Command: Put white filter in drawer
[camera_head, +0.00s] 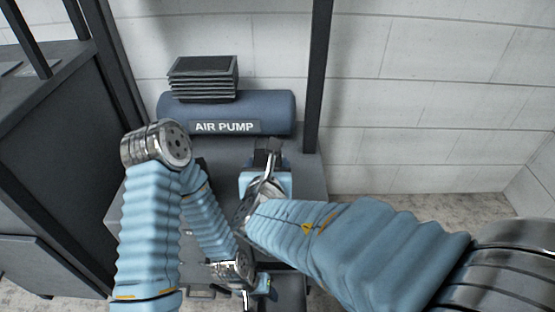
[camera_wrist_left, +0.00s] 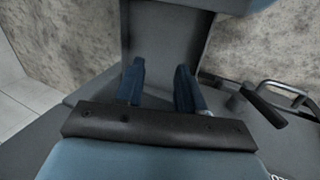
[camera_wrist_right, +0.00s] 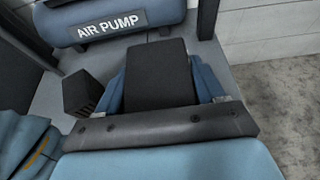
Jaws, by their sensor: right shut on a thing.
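No white filter is plain to see in any view. My right gripper (camera_head: 268,158) is in front of the air pump (camera_head: 225,112). In the right wrist view its blue fingers (camera_wrist_right: 160,88) are shut on a dark grey block (camera_wrist_right: 160,70), whose top face looks smooth. My left gripper (camera_head: 264,285) is low, near the bottom of the head view. In the left wrist view its two blue fingers (camera_wrist_left: 160,86) stand apart with nothing between them. A grey panel or box part (camera_wrist_left: 165,40) lies beyond them; I cannot tell if it is the drawer.
A stack of dark finned plates (camera_head: 203,78) sits on the pump. A small dark ridged block (camera_wrist_right: 82,93) stands left of the right gripper. A metal handle (camera_wrist_left: 285,92) shows in the left wrist view. A dark cabinet (camera_head: 50,170) stands left; a dark post (camera_head: 317,80) rises behind.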

